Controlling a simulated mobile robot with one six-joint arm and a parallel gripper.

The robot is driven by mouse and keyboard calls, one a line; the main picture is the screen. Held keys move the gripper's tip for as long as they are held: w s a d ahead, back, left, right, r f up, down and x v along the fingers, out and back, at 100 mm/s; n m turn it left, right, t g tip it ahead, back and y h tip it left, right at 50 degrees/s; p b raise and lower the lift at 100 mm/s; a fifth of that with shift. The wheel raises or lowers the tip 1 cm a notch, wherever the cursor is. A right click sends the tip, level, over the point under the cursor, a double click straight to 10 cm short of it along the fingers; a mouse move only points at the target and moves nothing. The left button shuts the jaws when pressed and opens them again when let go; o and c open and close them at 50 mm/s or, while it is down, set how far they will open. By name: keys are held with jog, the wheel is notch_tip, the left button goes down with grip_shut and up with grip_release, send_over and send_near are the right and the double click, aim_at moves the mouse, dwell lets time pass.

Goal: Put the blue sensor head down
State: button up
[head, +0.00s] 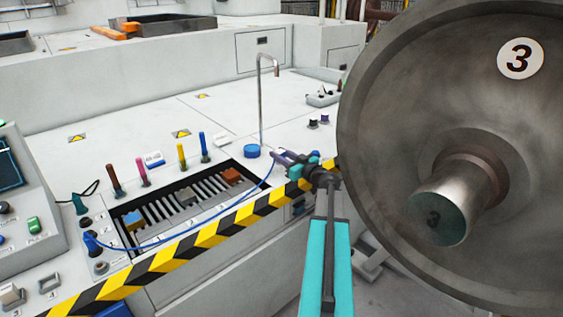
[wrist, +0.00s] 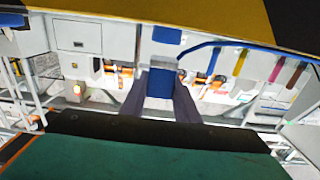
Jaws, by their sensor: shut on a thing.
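My gripper (head: 281,157) is in the head view, above the striped front edge of the bench and left of the big wheel. In the wrist view my gripper (wrist: 160,92) has its two dark fingers closed on the sides of the blue sensor head (wrist: 159,84), which shows as a blue block. In the head view the sensor head is too small and hidden to make out at the fingers. A blue cable (head: 180,236) runs from a blue plug (head: 92,241) on the bench at left, over the slotted tray, to the gripper.
A slotted tray (head: 128,211) with coloured blocks is sunk into the bench. Several coloured upright handles stand behind it. A hooked metal post (head: 260,100) and a blue round pad (head: 251,151) are just beyond the gripper. The wheel (head: 400,110) marked 3 fills the right.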

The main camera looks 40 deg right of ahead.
jog(key=shift+w+d, duration=0.25)
jog(key=shift+d, duration=0.05)
jog(key=shift+f+b, duration=0.3)
jog(key=shift+f, duration=1.5)
jog(key=o, duration=1.1)
jog(key=shift+f, duration=0.15)
jog(key=shift+s, duration=0.1)
jog(key=s, duration=1.1)
jog(key=shift+s+a, duration=0.4)
